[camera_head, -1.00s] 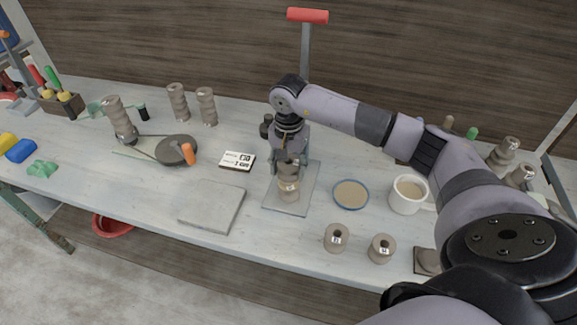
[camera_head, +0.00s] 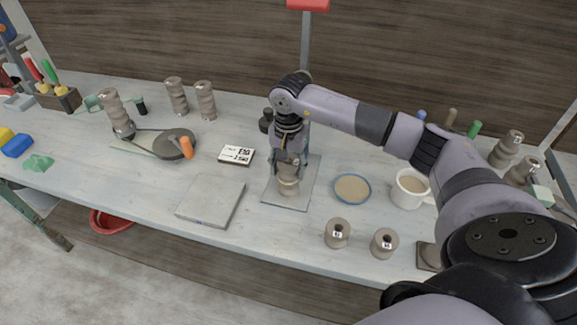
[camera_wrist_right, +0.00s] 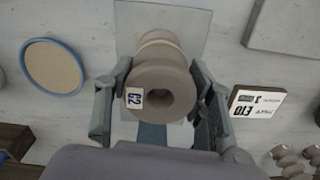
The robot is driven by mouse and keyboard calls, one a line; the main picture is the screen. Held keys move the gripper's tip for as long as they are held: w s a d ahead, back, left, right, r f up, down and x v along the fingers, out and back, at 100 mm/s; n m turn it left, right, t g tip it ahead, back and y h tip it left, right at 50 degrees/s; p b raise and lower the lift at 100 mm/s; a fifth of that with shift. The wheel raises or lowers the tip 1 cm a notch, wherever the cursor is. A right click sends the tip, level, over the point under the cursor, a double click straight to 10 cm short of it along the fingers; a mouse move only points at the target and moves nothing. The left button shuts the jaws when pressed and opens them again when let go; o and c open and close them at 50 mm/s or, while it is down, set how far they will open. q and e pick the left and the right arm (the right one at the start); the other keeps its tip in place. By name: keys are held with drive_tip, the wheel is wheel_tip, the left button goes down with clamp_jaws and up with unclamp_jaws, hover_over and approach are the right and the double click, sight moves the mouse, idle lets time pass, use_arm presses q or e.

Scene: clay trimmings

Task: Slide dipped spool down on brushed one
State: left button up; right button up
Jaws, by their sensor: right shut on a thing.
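My right gripper (camera_head: 289,158) points down over a grey square plate (camera_head: 310,185) and is shut on a grey-brown clay spool (camera_head: 289,170). In the right wrist view the held spool (camera_wrist_right: 160,85) shows a top hole and a small blue-and-white label, with a finger on each side. A lower spool (camera_wrist_right: 158,40) shows partly beyond it, with a paler band near the join. In the head view the two look stacked upright on the plate; whether they touch is hard to tell. My left gripper is not in view.
A blue-rimmed dish (camera_head: 352,189) of tan slip and a white mug (camera_head: 410,188) stand to the right. Two labelled spools (camera_head: 337,233) sit near the front edge. A card (camera_head: 236,155) and a grey slab (camera_head: 211,200) lie to the left.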

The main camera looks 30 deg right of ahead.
drive_tip(key=o, duration=1.4)
drive_tip(key=shift+o, duration=0.2)
wheel_tip(320, 180, up, 12)
